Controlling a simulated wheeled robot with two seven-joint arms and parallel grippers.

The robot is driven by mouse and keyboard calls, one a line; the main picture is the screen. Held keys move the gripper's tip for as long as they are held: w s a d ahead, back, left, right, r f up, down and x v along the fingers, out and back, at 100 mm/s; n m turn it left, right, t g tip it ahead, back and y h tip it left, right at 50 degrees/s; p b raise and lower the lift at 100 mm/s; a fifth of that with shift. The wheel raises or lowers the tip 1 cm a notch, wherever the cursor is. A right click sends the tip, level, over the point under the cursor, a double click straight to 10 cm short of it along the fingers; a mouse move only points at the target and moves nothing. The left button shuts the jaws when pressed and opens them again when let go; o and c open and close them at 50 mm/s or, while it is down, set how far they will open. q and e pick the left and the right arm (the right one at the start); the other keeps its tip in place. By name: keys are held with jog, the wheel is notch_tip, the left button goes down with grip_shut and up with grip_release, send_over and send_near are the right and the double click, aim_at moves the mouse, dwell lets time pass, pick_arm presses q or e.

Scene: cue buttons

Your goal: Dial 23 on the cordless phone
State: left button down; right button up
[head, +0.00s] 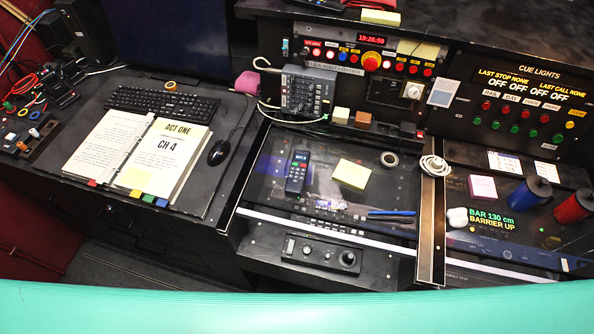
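The cordless phone (297,173) is a dark blue handset with a small screen and a keypad. It lies face up, apart from other things, on the left part of the glossy black desk panel (262,200). Its screen seems lit, but the text and the key digits are too small to read. Neither of my grippers is in the head view, and nothing covers the phone.
Right of the phone are a yellow note pad (351,174), a tape roll (389,159) and a blue pen (391,213). A console with a cord (302,92) stands behind it. An open binder (150,150) and a mouse (219,152) lie left. A teal edge (300,310) crosses the front.

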jog(key=shift+a, duration=0.15)
grip_shut()
jog(key=shift+a, duration=0.2)
jog(key=shift+w+d, duration=0.1)
jog(key=shift+d, duration=0.3)
jog(key=shift+a, duration=0.25)
dwell(0.4)
